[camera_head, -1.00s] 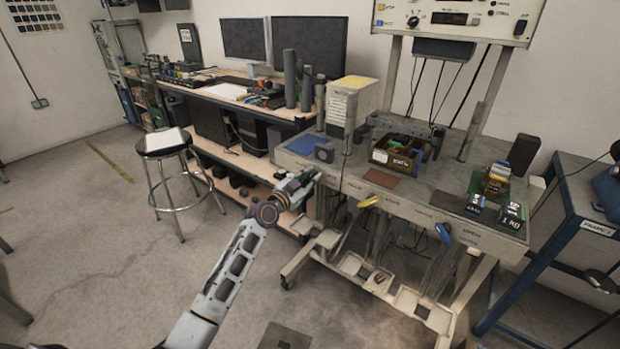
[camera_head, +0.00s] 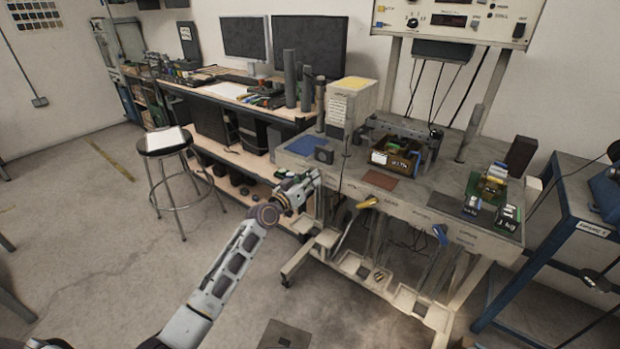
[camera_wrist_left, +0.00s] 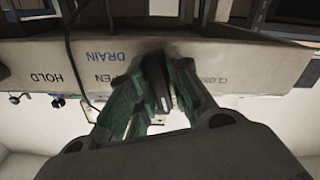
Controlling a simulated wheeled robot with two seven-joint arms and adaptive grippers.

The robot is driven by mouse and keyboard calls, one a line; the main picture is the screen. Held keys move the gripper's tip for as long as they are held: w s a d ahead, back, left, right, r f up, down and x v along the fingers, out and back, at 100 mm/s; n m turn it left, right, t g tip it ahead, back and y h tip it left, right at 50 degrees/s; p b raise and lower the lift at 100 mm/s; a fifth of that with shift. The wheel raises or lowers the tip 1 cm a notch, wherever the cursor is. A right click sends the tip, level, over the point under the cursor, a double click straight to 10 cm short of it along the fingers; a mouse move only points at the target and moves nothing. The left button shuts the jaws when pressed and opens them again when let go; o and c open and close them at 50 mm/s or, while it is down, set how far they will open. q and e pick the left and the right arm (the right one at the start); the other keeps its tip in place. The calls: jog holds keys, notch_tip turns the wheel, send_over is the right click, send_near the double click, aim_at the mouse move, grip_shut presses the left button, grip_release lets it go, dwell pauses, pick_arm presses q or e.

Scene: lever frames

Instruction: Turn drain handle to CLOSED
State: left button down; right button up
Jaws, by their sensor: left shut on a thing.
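The drain handle (camera_wrist_left: 157,84) is a dark lever on the bench's front panel. In the left wrist view it stands between the OPEN and CLOSED markings, both partly covered, with the blue DRAIN label (camera_wrist_left: 107,55) beside them. My left gripper (camera_wrist_left: 163,74) is shut on the handle, its green fingers on either side of it. In the head view my left gripper (camera_head: 314,178) is at the left front edge of the bench (camera_head: 345,188) and hides the handle. The handle's exact angle is hard to tell. My right gripper is in neither view.
A yellow handle (camera_head: 367,202) and a blue handle (camera_head: 440,234) sit farther right along the same front panel. A stool (camera_head: 167,142) stands on the left. A blue-framed table (camera_head: 570,215) stands at the right. The floor in front is mostly clear.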

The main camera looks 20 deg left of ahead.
pick_arm(q)
jog(key=n, duration=0.3)
jog(key=shift+r+p, duration=0.1)
jog(key=shift+p, duration=0.3)
jog(key=shift+n, duration=1.1)
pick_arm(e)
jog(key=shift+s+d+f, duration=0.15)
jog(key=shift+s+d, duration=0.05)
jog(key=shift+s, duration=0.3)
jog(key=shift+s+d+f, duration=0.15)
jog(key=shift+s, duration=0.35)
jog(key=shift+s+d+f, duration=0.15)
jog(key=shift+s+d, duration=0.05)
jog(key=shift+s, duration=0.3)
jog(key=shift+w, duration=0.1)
pick_arm(q)
jog(key=c, duration=1.4)
grip_release()
jog(key=shift+c, duration=0.2)
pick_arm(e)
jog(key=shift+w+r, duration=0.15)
pick_arm(q)
jog(key=shift+s+a, duration=0.1)
jog(key=v, duration=1.1)
jog(key=shift+s, duration=0.35)
